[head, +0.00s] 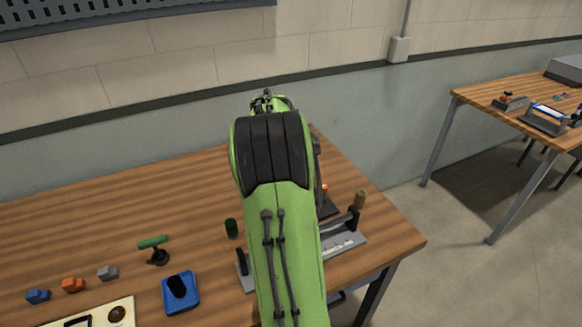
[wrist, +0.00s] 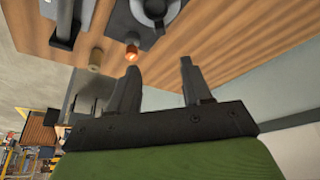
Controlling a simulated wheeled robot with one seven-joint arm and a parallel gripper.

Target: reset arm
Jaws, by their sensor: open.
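My gripper (wrist: 158,72) shows in the wrist view with its two dark fingers apart and nothing between them. Beyond the fingertips are the wooden tabletop (wrist: 230,40) and a small glowing orange piece (wrist: 131,52); the fingers look apart from both. In the head view my green arm reaches up over the right part of the workbench (head: 100,215). It hides my gripper there and covers part of a metal fixture (head: 345,244) with a tan-knobbed lever.
On the bench stand a dark green cylinder (head: 231,228), a green-handled tool (head: 153,243), a blue tray (head: 168,306) holding a black cylinder, and blue (head: 38,296), orange (head: 73,285) and grey (head: 108,273) blocks. The back left is clear. Another table (head: 480,95) stands right.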

